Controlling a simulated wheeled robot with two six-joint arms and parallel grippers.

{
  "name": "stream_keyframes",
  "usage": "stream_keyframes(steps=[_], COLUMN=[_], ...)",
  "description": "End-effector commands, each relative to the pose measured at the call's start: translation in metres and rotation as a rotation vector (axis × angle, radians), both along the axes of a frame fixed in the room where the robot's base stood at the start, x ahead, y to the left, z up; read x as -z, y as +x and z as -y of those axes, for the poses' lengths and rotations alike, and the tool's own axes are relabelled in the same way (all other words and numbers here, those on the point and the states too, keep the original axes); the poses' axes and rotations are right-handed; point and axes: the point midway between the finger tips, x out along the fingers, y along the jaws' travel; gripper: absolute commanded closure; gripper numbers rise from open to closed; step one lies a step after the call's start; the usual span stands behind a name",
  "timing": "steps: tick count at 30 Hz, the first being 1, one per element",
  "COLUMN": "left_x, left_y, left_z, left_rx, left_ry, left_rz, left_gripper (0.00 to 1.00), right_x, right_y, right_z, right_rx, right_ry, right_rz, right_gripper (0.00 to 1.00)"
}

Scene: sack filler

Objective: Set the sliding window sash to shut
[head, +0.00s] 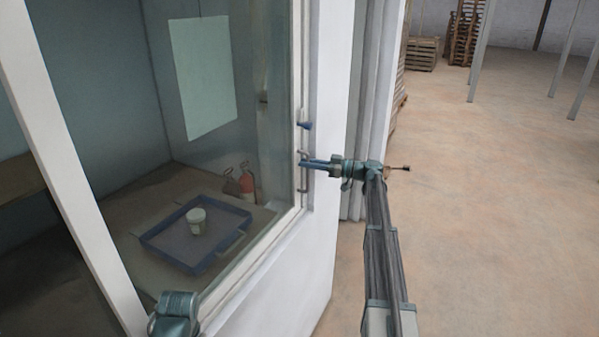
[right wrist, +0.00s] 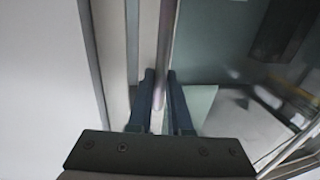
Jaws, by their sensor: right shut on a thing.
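The window sash (head: 297,80) is a glazed panel with a pale frame, its right edge near the right side of the white window surround. A slim upright metal handle (head: 304,186) is on that edge. My right gripper (head: 304,163) reaches in from the right and is shut on the handle. In the right wrist view the handle (right wrist: 165,60) runs upright between the two blue fingers (right wrist: 160,90). I cannot tell how much gap the sash leaves. My left gripper's fingers are not in view.
A white slanted post (head: 72,170) stands at the left. The floor (head: 480,220) at the right is clear; pallets (head: 423,54) are far back.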

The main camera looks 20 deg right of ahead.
Motion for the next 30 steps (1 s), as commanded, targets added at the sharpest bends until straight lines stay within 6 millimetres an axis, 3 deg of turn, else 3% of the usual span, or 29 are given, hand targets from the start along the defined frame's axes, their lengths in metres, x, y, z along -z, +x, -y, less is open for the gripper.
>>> stream_keyframes(steps=[5,18,19,23,30], left_x=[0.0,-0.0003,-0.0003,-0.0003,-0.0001], left_y=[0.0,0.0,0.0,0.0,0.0], left_z=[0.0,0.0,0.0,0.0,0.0], left_rx=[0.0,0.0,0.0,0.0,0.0], left_ry=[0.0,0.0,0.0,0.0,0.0], left_rz=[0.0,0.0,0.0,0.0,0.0], left_gripper=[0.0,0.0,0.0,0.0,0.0], right_x=[-0.0002,-0.0008,-0.0009,-0.0007,-0.0002], right_y=[0.0096,0.0123,0.0124,0.012,0.0108], right_z=[0.0119,0.0161,0.0162,0.0156,0.0137], right_rx=[0.0,0.006,0.007,0.005,0.001], right_ry=[0.001,0.002,0.002,0.002,0.0], right_rz=[0.001,0.002,0.002,0.001,0.0], right_gripper=[1.0,1.0,0.77,0.54,0.53])
